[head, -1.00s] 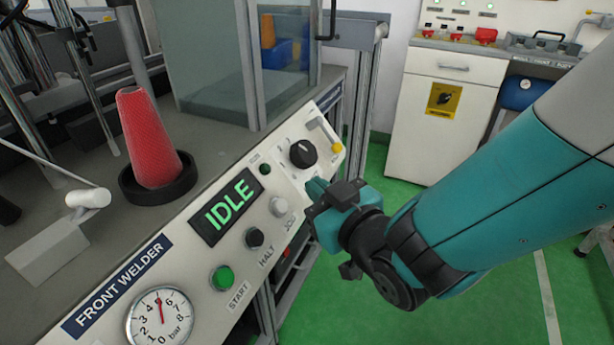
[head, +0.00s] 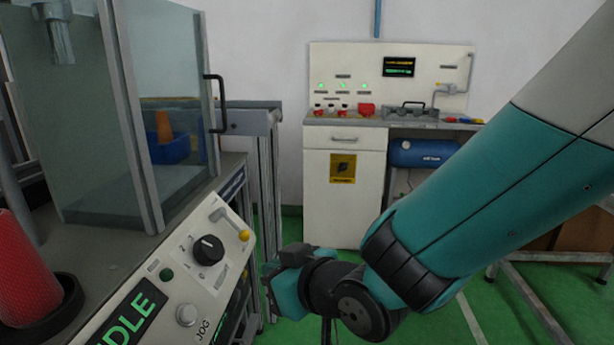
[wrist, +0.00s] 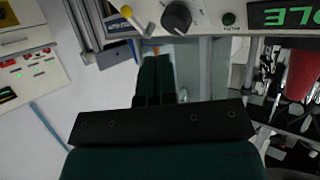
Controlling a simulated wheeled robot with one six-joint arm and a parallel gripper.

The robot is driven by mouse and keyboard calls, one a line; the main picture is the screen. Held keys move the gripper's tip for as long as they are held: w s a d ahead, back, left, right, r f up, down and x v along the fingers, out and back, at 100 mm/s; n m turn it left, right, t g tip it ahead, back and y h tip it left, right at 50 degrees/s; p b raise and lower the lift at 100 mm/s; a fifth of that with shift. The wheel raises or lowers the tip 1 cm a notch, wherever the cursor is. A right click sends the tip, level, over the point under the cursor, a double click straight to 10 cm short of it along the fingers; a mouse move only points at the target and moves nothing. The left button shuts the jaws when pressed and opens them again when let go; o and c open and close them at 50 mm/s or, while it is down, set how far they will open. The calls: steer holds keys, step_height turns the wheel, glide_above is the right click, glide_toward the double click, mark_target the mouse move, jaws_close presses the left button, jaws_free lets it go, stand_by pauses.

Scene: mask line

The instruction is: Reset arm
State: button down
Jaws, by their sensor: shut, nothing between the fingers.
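My gripper (head: 278,272) is at the end of the teal arm, just right of the front welder's sloped control panel (head: 165,262). In the wrist view the gripper (wrist: 155,70) points toward the panel edge, with its fingers together and nothing between them. The panel carries a black rotary knob (head: 208,249), a grey JOG button (head: 186,315) and a yellow-tipped lever (head: 244,235). The green display (head: 128,318) is partly cut off. In the wrist view the knob (wrist: 177,17) and display (wrist: 284,14) show at the top. I cannot tell if the gripper touches the panel.
A glass-walled enclosure (head: 170,130) with a black handle stands behind the panel. A red cone (head: 22,275) sits in a black ring at left. A white cabinet (head: 345,205) and bench with a blue tank (head: 425,152) stand at the back. Green floor is open between.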

steer(key=s+d+r+m+g+h, duration=0.1)
steer(key=s+d+r+g+h, duration=0.3)
steer(key=s+d, duration=0.6)
steer(key=s+d+r+m+g+h, duration=0.1)
steer(key=s+d+m+g+h, duration=0.1)
steer(key=s+d+g, duration=0.65)
step_height(320, 180, up, 19)
steer(key=w+d+t+p, duration=0.1)
steer(key=d+t+p, duration=0.1)
steer(key=p, duration=1.7)
steer(key=shift+w+d+r+t, duration=0.15)
steer(key=shift+w+t, duration=0.05)
steer(key=shift+t, duration=0.45)
